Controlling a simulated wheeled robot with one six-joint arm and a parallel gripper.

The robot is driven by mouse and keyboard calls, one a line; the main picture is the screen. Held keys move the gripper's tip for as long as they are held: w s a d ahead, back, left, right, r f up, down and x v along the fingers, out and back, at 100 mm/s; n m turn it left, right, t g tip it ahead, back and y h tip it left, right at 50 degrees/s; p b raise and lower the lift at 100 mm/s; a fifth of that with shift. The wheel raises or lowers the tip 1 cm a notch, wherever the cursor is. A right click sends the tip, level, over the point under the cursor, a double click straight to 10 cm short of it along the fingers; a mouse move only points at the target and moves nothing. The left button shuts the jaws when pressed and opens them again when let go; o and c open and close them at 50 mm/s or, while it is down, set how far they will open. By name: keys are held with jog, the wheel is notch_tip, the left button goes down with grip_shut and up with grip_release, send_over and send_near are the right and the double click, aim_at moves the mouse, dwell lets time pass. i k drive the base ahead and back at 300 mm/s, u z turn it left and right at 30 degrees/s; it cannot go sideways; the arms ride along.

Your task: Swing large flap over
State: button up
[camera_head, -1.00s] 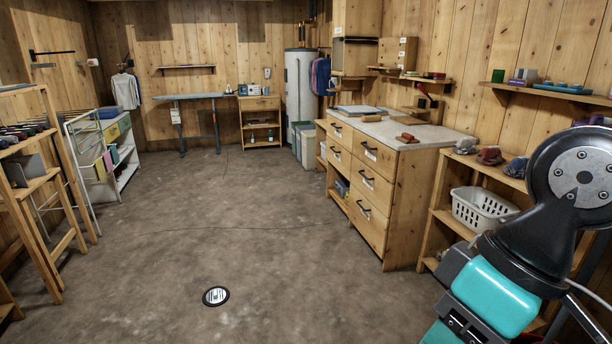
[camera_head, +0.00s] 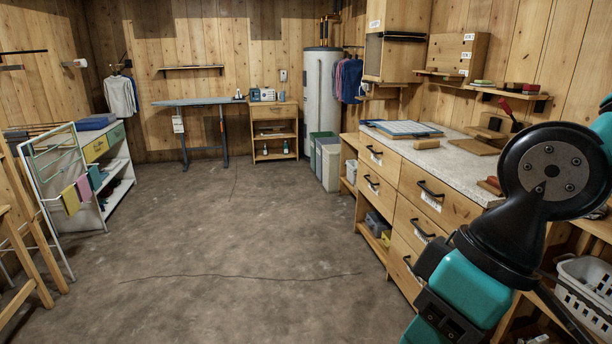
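No part is clearly recognisable as a large flap from here. A flat blue-and-white board (camera_head: 402,129) lies on the pale top of the wooden drawer counter (camera_head: 440,160), right of the middle; its hinges or panels are too small to make out. A wooden wall cabinet (camera_head: 396,62) with a dark upper slot hangs above the counter's far end. My teal and black arm fills the right side of the view, in front of the near end of the counter. My gripper is out of view, and nothing held is visible.
The brown floor (camera_head: 210,230) ahead is clear. A drying rack (camera_head: 60,190) with cloths and a white shelf unit (camera_head: 118,175) stand at left. Bins (camera_head: 327,160), a water heater (camera_head: 322,90) and an ironing board (camera_head: 195,101) are at the back. A laundry basket (camera_head: 585,290) is lower right.

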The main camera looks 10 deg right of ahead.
aim_at(413, 131)
jog(key=i, duration=2.05)
jog(key=z, duration=0.2)
jog(key=i, duration=1.95)
jog(key=z, duration=0.1)
